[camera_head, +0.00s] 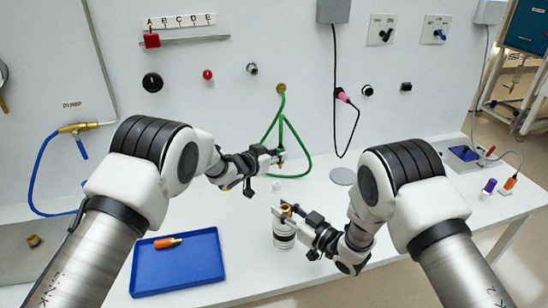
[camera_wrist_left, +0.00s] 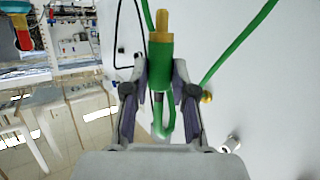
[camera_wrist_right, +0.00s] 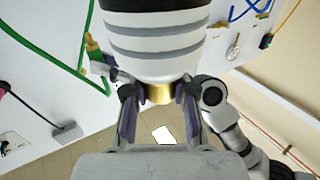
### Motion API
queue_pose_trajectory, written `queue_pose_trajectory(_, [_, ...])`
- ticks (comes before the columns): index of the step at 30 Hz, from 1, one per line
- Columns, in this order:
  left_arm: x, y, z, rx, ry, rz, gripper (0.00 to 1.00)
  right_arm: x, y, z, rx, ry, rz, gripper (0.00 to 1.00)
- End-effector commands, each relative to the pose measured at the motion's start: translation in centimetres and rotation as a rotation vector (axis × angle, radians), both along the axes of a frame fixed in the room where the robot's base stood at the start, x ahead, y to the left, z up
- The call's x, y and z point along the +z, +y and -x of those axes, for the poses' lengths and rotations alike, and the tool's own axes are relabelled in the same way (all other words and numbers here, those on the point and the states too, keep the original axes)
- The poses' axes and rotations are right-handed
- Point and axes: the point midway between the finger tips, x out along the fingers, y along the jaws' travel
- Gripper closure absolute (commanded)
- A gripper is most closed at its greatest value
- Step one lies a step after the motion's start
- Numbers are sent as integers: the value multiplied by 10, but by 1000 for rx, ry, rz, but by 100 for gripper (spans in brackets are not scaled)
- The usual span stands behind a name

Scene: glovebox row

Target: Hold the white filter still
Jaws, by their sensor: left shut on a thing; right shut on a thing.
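The white filter (camera_head: 284,236) is a white cylinder with grey bands and a brass neck, upright in the head view near the middle of the table. It fills the top of the right wrist view (camera_wrist_right: 155,42). My right gripper (camera_head: 287,209) is shut on its brass neck (camera_wrist_right: 159,94). I cannot tell whether the base touches the table. My left gripper (camera_head: 279,156) is shut on the green hose's end (camera_wrist_left: 160,72), which has a brass tip (camera_wrist_left: 162,24). It is above and behind the filter, apart from it.
A blue tray (camera_head: 150,283) with an orange bottle-like item (camera_head: 168,242) lies at the front left. The green hose (camera_head: 301,146) hangs from a brass wall port (camera_head: 281,88). A grey disc (camera_head: 342,176) lies on the table behind my right arm.

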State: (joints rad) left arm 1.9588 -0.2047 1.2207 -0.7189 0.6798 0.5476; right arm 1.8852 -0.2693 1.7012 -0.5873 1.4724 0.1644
Motion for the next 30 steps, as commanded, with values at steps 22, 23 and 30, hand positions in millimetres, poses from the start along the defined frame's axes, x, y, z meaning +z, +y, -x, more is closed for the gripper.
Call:
queue_pose_trajectory(22, [87, -13, 179, -360, -2, 2, 100, -3, 0, 1, 0, 5, 3, 100])
queue_pose_trajectory(23, [87, -13, 179, -359, -1, 3, 100, -3, 0, 1, 0, 5, 3, 100])
queue_pose_trajectory(30, [74, -13, 179, -359, 1, 3, 100, -3, 0, 1, 0, 5, 2, 100])
